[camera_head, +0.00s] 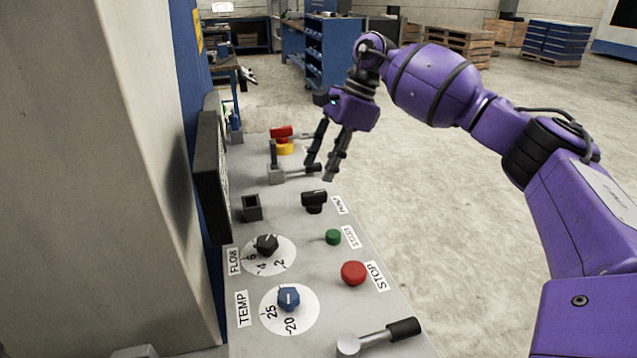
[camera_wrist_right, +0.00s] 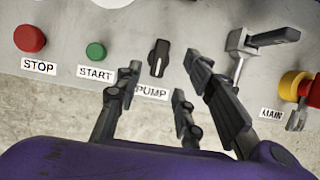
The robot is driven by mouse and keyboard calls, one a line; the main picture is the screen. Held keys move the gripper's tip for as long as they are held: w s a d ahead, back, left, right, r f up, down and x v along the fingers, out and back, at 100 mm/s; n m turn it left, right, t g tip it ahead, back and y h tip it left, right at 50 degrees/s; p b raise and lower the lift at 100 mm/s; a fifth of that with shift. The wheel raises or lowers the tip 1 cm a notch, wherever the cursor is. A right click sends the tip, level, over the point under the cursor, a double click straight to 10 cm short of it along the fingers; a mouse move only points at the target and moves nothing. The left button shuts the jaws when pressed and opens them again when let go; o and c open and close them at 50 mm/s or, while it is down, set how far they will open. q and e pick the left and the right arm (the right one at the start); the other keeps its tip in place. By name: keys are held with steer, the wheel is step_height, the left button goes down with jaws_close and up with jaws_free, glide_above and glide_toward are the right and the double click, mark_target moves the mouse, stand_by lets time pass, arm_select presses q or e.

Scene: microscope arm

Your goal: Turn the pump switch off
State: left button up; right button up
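The pump switch is a black rotary knob (camera_head: 314,200) on the grey control panel (camera_head: 297,222), beside its PUMP label (camera_head: 338,204). In the right wrist view the knob (camera_wrist_right: 159,57) stands with its long grip nearly vertical in the picture, and a small light mark shows on it. My right gripper (camera_head: 324,170) is above the panel, beyond the knob in the head view. Its fingers (camera_wrist_right: 163,78) are spread and empty; in the wrist view the knob shows between and past the fingertips, with no visible contact. My left gripper is not in view.
A grey lever (camera_head: 290,172) and a red-and-yellow MAIN switch (camera_head: 283,138) lie near my right fingers. Green START (camera_head: 333,237) and red STOP (camera_head: 354,273) buttons, FLOW (camera_head: 267,244) and TEMP (camera_head: 289,298) dials and another lever (camera_head: 378,337) are nearer. Floor right of the panel is clear.

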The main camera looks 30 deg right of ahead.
steer(key=shift+v, duration=2.35)
